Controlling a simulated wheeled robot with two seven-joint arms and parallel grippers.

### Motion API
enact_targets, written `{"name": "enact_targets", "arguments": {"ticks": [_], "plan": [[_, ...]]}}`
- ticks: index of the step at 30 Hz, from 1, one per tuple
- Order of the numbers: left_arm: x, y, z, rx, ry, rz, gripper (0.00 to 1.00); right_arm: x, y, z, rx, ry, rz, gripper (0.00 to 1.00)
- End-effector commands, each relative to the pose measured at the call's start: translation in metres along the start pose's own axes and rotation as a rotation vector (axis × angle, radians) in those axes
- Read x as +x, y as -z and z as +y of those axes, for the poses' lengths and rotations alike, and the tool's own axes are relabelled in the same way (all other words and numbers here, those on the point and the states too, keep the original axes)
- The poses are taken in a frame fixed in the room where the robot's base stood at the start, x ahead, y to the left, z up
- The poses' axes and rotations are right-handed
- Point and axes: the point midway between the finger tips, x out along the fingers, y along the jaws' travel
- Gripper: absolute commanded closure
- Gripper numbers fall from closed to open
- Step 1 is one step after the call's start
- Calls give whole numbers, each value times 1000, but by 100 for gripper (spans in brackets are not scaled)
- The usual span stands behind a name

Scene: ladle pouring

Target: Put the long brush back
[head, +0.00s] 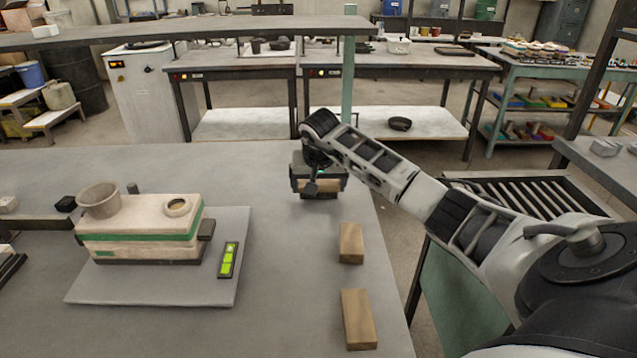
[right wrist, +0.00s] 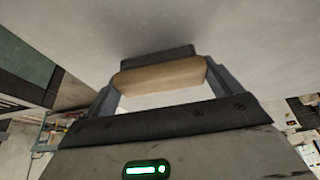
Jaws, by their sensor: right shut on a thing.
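My right gripper (head: 318,184) is over the far right part of the grey table. It is shut on a wooden-backed piece with a dark underside, which I take to be the long brush (head: 320,187). In the right wrist view the brush's pale wooden bar (right wrist: 160,76) lies across between the two fingers, with its dark part (right wrist: 157,58) beyond it. I cannot tell whether the dark part touches the table. My left gripper is not in view.
Two wooden blocks (head: 351,243) (head: 358,318) lie near the table's right edge. A balance-like device (head: 140,240) with a bowl (head: 98,200) on top stands on a grey board (head: 150,290) at left. The table (head: 290,290) is clear between the board and blocks.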

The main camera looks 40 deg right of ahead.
Motion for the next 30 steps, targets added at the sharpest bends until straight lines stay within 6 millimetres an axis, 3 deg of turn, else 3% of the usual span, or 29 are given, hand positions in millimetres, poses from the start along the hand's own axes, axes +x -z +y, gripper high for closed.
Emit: {"name": "enact_targets", "arguments": {"ticks": [12, 13, 14, 20, 26, 30], "plan": [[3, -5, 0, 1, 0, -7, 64, 6, -2, 0, 0, 1, 2, 31], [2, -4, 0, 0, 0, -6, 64, 6, -2, 0, 0, 1, 2, 4], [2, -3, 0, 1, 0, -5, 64, 6, -2, 0, 0, 1, 2, 0], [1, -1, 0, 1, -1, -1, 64, 5, -2, 0, 1, 1, 1, 0], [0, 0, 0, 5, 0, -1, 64, -13, 1, 0, 1, 1, 7, 0], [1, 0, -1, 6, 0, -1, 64, -42, 1, 0, 0, 3, 8, 0]]}}
